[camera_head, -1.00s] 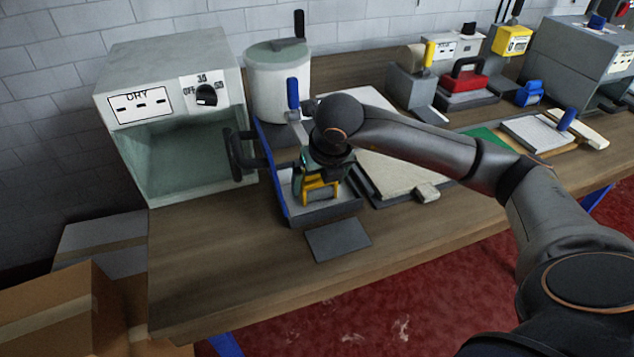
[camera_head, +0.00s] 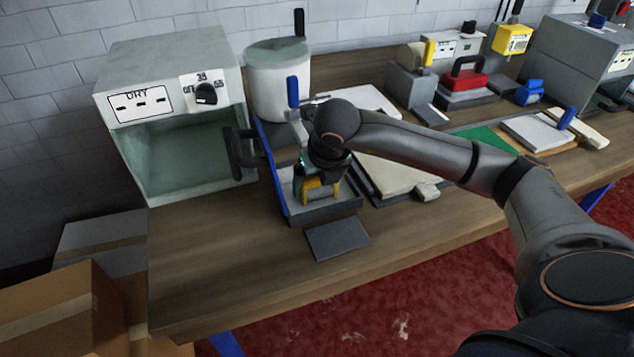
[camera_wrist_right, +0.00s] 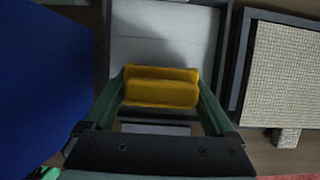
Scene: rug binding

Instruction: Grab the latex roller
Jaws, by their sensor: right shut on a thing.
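The latex roller (camera_head: 311,190), with a yellow body, is at the front end of a grey tray (camera_head: 325,213). My right gripper (camera_head: 318,184) reaches down over it from above. In the right wrist view, its green fingers are on both ends of the yellow roller (camera_wrist_right: 161,88), shut on it. The pale tray floor (camera_wrist_right: 160,45) lies behind and below the roller. I cannot tell whether the roller still touches the tray. My left gripper is not in view.
A grey drying box (camera_head: 180,55) stands left of the tray, and a white bucket (camera_head: 278,85) behind it. A beige rug (camera_head: 395,172) lies to the right. A dark flat plate (camera_head: 338,238) lies in front. The table's front left is clear.

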